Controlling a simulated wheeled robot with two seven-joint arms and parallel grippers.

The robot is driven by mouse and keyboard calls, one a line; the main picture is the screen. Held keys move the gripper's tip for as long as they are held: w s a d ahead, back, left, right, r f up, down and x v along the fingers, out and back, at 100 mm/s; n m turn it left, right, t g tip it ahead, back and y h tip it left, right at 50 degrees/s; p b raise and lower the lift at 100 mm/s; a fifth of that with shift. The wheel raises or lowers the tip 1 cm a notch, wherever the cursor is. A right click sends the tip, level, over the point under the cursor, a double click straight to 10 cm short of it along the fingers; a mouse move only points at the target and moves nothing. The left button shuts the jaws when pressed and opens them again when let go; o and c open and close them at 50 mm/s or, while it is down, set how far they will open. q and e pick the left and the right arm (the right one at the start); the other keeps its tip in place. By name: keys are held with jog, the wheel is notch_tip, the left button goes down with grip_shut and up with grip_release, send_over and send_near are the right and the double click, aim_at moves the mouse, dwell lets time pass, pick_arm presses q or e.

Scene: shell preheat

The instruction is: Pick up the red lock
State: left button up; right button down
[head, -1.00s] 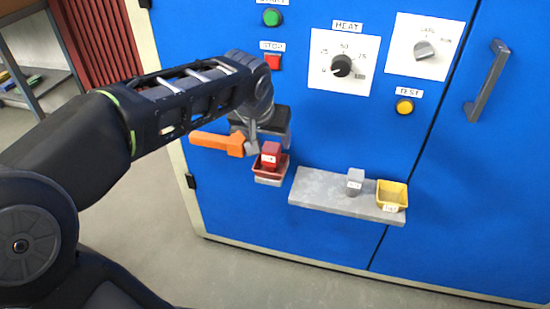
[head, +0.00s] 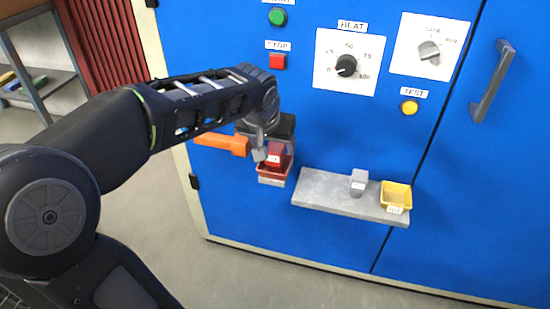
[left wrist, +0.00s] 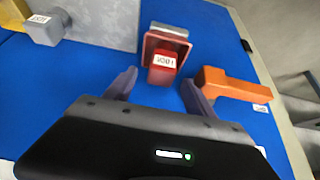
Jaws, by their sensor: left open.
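The red lock (head: 276,153) is a small red block with a white label, standing in a small red tray (head: 274,173) on the blue cabinet front. In the left wrist view the lock (left wrist: 162,74) shows ahead of and between my two fingers, with a gap to them. My left gripper (left wrist: 158,90) is open and empty. In the head view my left gripper (head: 262,150) is close beside the lock and partly covers it. My right gripper is not in view.
An orange handle (head: 222,142) sticks out just left of the tray. A grey shelf (head: 325,192) to the right holds a grey block (head: 358,182) and a yellow bin (head: 396,195). Buttons and the heat dial (head: 346,66) are above.

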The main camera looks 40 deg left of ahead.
aim_at(275, 148)
pick_arm(q)
jog(key=b+x, duration=0.1)
jog(key=x, duration=0.3)
jog(key=shift+s, duration=0.1)
jog(key=shift+c, duration=0.2)
grip_shut()
dwell(0.7)
